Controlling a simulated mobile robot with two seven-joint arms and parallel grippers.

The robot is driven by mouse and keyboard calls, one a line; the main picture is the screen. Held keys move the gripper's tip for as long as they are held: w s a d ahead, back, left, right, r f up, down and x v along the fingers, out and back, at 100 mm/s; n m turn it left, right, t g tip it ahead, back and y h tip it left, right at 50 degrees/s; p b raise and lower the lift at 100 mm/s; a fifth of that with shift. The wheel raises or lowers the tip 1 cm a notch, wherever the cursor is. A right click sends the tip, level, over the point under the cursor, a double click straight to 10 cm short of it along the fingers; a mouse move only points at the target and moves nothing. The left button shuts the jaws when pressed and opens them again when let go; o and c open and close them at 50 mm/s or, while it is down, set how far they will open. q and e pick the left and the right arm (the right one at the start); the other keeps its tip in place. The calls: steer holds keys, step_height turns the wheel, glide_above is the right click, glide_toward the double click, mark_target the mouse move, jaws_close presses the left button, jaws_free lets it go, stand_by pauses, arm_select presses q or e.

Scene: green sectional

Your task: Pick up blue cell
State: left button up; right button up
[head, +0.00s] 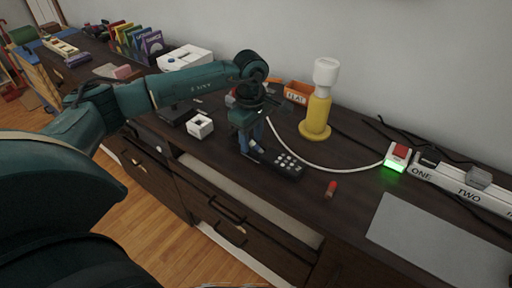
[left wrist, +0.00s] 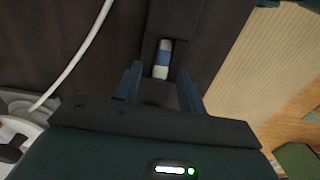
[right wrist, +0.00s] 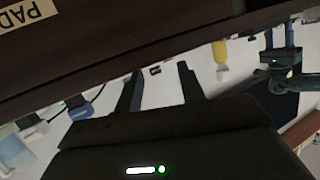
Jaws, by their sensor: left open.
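The blue cell (left wrist: 163,60), a small cylinder with blue and pale bands, sits in the slot of a dark remote-like device in the left wrist view. In the head view this device (head: 287,165) lies on the dark desk, with pale buttons on its right part. My left gripper (head: 251,142) points down over the device's left end, its fingers hiding most of the cell there. In the left wrist view my left gripper (left wrist: 160,80) is open, with the cell between and just beyond its fingertips. My right gripper (right wrist: 160,78) is open and empty, away from the cell.
A red cell (head: 330,188) lies right of the device. A yellow lamp-like object (head: 317,115), an orange FLAT bin (head: 297,92) and a white cable stand behind. A small white box (head: 200,126) is left. A grey mat (head: 440,240) lies bare at right.

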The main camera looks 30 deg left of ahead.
arm_select(q)
steer(key=shift+f, duration=0.2)
steer(key=shift+s+f, duration=0.15)
jaws_close()
